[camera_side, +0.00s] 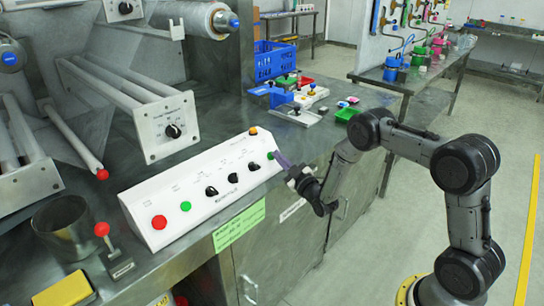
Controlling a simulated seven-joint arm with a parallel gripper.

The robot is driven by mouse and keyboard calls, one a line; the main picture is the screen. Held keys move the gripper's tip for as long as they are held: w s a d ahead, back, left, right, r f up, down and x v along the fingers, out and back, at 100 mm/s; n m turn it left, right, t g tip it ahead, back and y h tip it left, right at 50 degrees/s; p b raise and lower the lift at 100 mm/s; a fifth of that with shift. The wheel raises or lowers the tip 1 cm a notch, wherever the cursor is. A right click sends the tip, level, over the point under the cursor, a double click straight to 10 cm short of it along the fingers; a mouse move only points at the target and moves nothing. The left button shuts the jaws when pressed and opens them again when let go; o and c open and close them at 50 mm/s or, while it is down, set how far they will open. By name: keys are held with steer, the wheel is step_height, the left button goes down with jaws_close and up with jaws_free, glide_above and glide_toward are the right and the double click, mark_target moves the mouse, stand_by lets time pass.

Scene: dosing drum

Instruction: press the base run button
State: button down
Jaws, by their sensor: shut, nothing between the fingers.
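A white sloped control box (222,205) stands at the front edge of the steel bench. Its face has a red button (159,222) and a green button (185,206) at the left end, black knobs (232,178) along the middle, and another small green button (270,155) at the right end. The labels are too small to read, so I cannot tell which is the base run button. My gripper (277,156) is shut and empty, its purple fingers pointing at the right-end green button. The tips are at or very close to it; contact cannot be told.
An orange button or lamp (253,130) sits on top of the box. A red-knobbed lever (102,229), a steel cup (68,230) and a yellow block (64,290) are at the left. A blue crate (274,60) and small parts stand behind. Open floor lies right.

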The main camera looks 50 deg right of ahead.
steer(key=shift+w+f, duration=0.15)
steer(key=shift+w, duration=0.1)
stand_by(0.6)
steer(key=shift+s+r, duration=0.5)
steer(key=shift+s, duration=0.2)
steer(key=s+r, duration=0.1)
steer(key=s, duration=0.1)
steer(key=s+r, duration=0.1)
steer(key=s, duration=0.1)
steer(key=shift+r, duration=0.4)
stand_by(0.4)
